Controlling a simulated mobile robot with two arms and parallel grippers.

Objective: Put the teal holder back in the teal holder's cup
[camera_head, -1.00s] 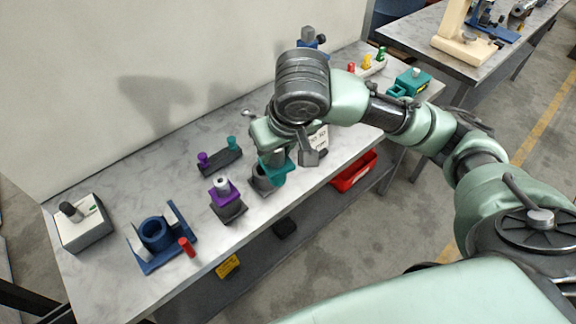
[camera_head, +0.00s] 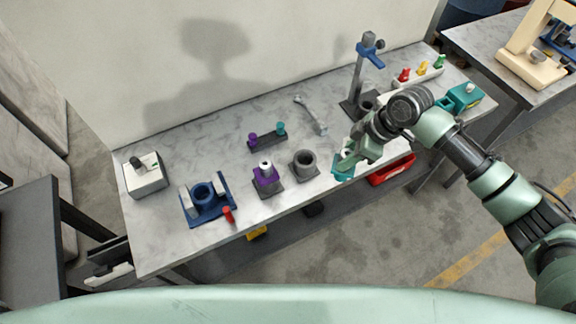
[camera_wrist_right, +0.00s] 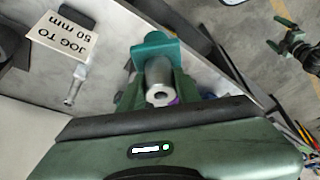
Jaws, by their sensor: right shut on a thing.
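The teal holder (camera_head: 344,170) is in my right gripper (camera_head: 347,155), above the front part of the bench. In the right wrist view the teal holder (camera_wrist_right: 156,46) sits between the fingers, with a silver cylindrical end (camera_wrist_right: 159,80) facing the camera. The right gripper (camera_wrist_right: 155,92) is shut on it. An empty dark grey cup (camera_head: 304,165) on a square base stands left of the held holder, apart from it. A small arm-like part, probably of my left arm (camera_wrist_right: 297,40), shows at the wrist view's right edge; its jaws are too small to read.
A purple holder (camera_head: 266,177) sits in a cup left of the empty one. A blue fixture (camera_head: 205,198), red piece (camera_head: 228,215), switch box (camera_head: 145,175), small rack (camera_head: 267,140) and wrench (camera_head: 311,115) stand around. A grey stand (camera_head: 358,85) rises behind the gripper. A sign (camera_wrist_right: 62,38) lies nearby.

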